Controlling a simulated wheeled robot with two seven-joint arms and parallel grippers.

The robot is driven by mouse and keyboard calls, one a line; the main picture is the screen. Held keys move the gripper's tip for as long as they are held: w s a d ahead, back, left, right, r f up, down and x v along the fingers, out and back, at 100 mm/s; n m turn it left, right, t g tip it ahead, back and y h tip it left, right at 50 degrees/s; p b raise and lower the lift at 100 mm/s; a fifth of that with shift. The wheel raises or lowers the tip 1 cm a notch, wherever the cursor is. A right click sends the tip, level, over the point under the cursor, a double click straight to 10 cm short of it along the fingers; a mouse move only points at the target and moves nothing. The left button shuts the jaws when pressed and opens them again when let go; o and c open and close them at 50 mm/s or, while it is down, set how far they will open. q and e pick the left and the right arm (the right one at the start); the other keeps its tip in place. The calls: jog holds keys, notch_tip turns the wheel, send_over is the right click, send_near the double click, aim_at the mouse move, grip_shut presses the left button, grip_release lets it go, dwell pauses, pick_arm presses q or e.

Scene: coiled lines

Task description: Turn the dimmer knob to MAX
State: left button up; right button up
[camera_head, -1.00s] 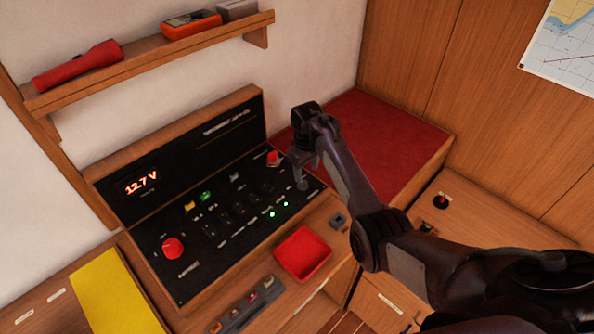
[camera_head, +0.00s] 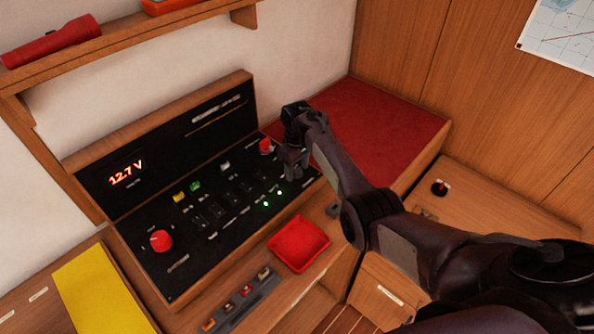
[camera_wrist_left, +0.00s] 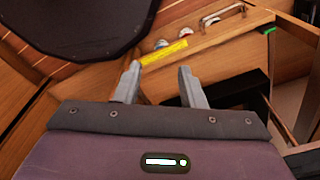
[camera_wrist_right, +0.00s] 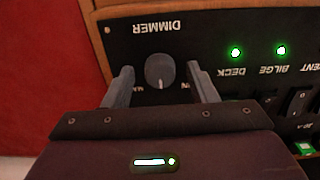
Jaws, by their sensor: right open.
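The dimmer knob (camera_wrist_right: 160,70) is a round grey knob on the black panel, below the upside-down word DIMMER in the right wrist view. Its pale mark points toward the bottom of that picture. My right gripper (camera_wrist_right: 161,73) is open, with one finger on each side of the knob. Gaps show between fingers and knob. The fingers partly cover the end labels. In the head view my right gripper (camera_head: 291,168) is at the panel's right end and hides the knob. My left gripper (camera_wrist_left: 158,75) is open and empty in the left wrist view, away from the panel.
The switch panel (camera_head: 155,205) carries a red knob (camera_head: 161,241), another red control (camera_head: 266,146), switches and green lights. A red tray (camera_head: 300,244) lies in front. A red cushion (camera_head: 380,125) is right of the panel. A shelf (camera_head: 130,45) hangs above.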

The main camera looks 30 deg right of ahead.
jog(key=c, duration=1)
pick_arm(q)
jog(key=shift+s+a, duration=0.1)
jog(key=shift+s, duration=0.25)
